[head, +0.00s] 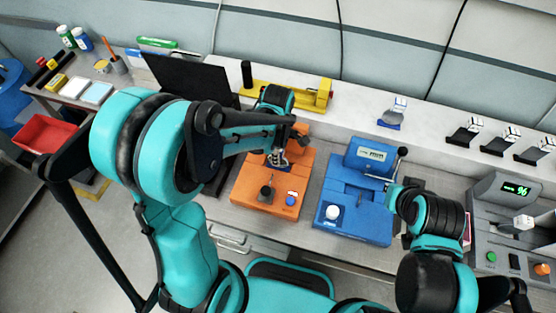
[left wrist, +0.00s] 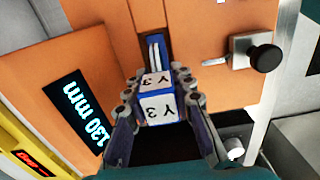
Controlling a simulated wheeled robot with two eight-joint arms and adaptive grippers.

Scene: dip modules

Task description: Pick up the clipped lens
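The clipped lens shows in the left wrist view as a blue and white clip block (left wrist: 158,95) marked Y3, with a pale thin piece standing in a slot beyond it. In the head view the clip (head: 278,159) sits on the orange device (head: 258,200), partly hidden by my left arm. My left gripper (left wrist: 156,84) has one finger on each side of the block, very close to it. Whether the fingers press on it is not clear. My right arm reaches over the blue device (head: 345,212); its gripper fingers are too small and covered to make out.
The orange device carries a 130 mm display (left wrist: 83,115) and a black knob (left wrist: 266,58). Several similar clips, one on a blue base (head: 390,123), stand on the back shelf. A grey device with a green display (head: 515,189) is at right. A red tray (head: 45,135) is at left.

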